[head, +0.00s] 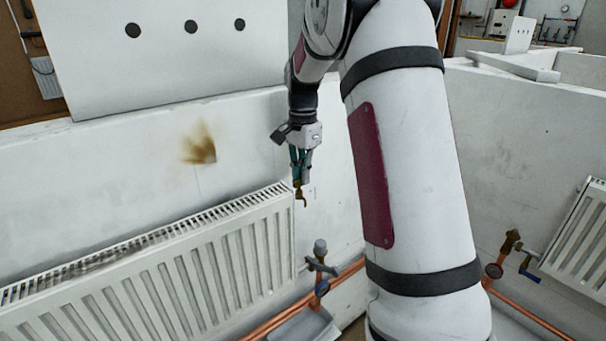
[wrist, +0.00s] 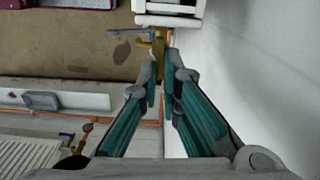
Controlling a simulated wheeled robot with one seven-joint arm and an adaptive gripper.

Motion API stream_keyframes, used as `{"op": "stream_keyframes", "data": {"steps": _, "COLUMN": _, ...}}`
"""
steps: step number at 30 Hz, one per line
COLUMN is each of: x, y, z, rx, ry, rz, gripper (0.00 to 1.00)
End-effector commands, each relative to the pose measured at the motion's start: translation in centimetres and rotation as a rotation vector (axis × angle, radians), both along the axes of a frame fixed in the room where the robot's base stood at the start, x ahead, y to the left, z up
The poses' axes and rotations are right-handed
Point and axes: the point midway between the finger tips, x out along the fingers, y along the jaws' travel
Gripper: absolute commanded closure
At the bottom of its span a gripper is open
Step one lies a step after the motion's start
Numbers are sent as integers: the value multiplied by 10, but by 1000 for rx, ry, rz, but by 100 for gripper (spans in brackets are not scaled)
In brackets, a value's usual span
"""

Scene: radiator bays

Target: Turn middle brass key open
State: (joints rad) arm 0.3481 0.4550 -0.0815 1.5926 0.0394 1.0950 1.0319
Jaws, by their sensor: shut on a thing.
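The brass key (head: 300,193) shows at the upper right end of the large white radiator (head: 190,270). My gripper (head: 300,172) reaches down to it from above, with its teal fingers close together. In the wrist view my gripper (wrist: 162,72) has its fingertips close together at the near end of the brass key (wrist: 158,45). I take it as shut on the key. The fingertips hide part of the key, and how far it is turned cannot be told. The white radiator's end (wrist: 170,12) lies just beyond the key.
A valve with a dark handle (head: 320,262) stands on copper pipes (head: 275,325) below the radiator end. Another radiator (head: 580,240) with a brass valve (head: 510,242) is at the right. A white wall (head: 250,140) is close behind my gripper. Part of the bay is behind my arm.

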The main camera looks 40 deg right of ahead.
Motion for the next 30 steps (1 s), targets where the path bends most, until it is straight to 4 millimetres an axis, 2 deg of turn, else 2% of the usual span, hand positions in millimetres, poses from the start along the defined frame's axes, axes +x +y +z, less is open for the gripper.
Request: {"op": "stream_keyframes", "data": {"steps": 30, "x": 9, "y": 6, "z": 0, "rx": 2, "ry": 1, "rz": 839, "gripper": 100}}
